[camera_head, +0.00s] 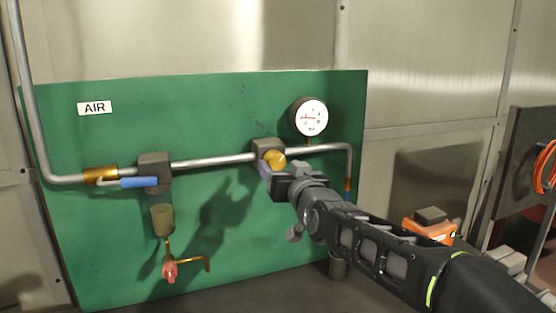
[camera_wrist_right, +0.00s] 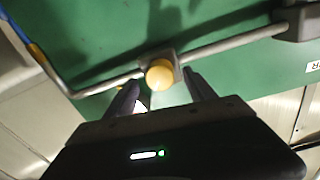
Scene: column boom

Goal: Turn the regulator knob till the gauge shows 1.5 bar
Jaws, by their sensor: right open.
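The brass regulator knob (camera_head: 273,160) sits on the front of a dark regulator block (camera_head: 266,146) in the pipe on the green panel. The round white gauge (camera_head: 309,118) with a red needle is above and right of it; its reading is too small to tell. My right gripper (camera_head: 266,171) is at the knob in the head view. In the right wrist view the knob (camera_wrist_right: 160,75) shows between the two fingertips of the open right gripper (camera_wrist_right: 160,85). Whether the fingers touch it I cannot tell. My left gripper is not in view.
A blue-handled valve (camera_head: 139,182) is on the pipe at the left, under the AIR label (camera_head: 95,108). Below it hang a filter bowl (camera_head: 163,220) and a red-handled drain (camera_head: 170,271). An orange case (camera_head: 430,230) and an orange hose (camera_head: 545,167) are at the right.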

